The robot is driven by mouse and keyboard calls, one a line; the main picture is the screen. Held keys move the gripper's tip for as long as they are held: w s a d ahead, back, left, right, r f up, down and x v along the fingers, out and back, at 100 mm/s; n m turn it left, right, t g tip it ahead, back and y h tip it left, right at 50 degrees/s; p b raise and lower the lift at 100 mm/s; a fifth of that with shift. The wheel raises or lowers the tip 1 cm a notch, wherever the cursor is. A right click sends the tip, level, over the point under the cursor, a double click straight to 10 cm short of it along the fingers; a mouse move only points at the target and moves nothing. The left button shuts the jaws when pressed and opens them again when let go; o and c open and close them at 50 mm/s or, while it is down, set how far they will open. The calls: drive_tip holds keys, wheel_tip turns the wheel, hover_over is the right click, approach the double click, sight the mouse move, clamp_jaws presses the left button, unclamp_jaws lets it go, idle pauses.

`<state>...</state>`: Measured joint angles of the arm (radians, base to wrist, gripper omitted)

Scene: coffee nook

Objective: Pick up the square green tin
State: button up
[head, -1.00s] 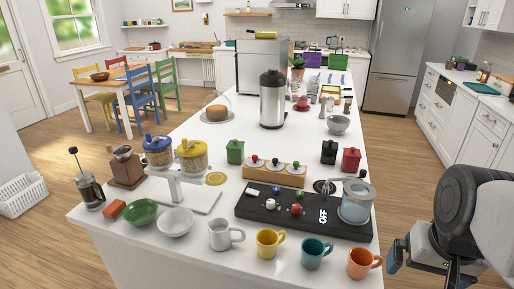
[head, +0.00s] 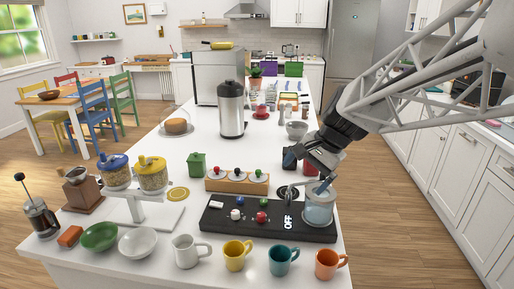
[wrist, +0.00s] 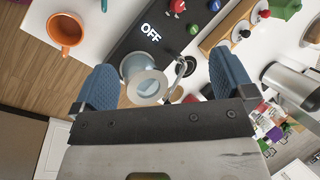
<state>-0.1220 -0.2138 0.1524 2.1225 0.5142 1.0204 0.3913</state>
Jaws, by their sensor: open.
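The square green tin (head: 197,164) stands upright on the white counter, left of centre, behind the left end of the wooden stand. It also shows at the top right of the wrist view (wrist: 286,8), cut by the frame edge. My gripper (wrist: 163,66) is open, with its blue fingers spread and nothing held between them. In the head view my gripper (head: 322,183) is at the right side of the counter, above the glass jar, well to the right of the green tin.
The glass jar (head: 319,212) stands on the black OFF panel (head: 262,229) below my gripper. The wooden stand (head: 228,185) holds several knobbed pieces. A black tin (head: 289,157) and red tin (head: 310,168) are partly hidden by my gripper. Several mugs, including an orange one (head: 327,265), line the front edge.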

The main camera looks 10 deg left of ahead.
drive_tip(key=w+a+f+m+g+y, duration=0.1)
drive_tip(key=w+a+f+m+y, duration=0.15)
drive_tip(key=w+a, duration=0.8)
drive_tip(key=m+g+y, duration=0.1)
drive_tip(key=m+y, duration=0.5)
drive_tip(key=m, duration=0.2)
approach(198, 160)
drive_tip(key=w+a+f, duration=0.1)
drive_tip(key=w+a, duration=0.1)
drive_tip(key=a, duration=0.1)
drive_tip(key=shift+a+f, duration=0.15)
drive_tip(key=shift+f, duration=0.2)
drive_tip(key=shift+x, duration=1.3)
drive_tip(key=shift+f, duration=0.15)
drive_tip(key=shift+x, duration=2.55)
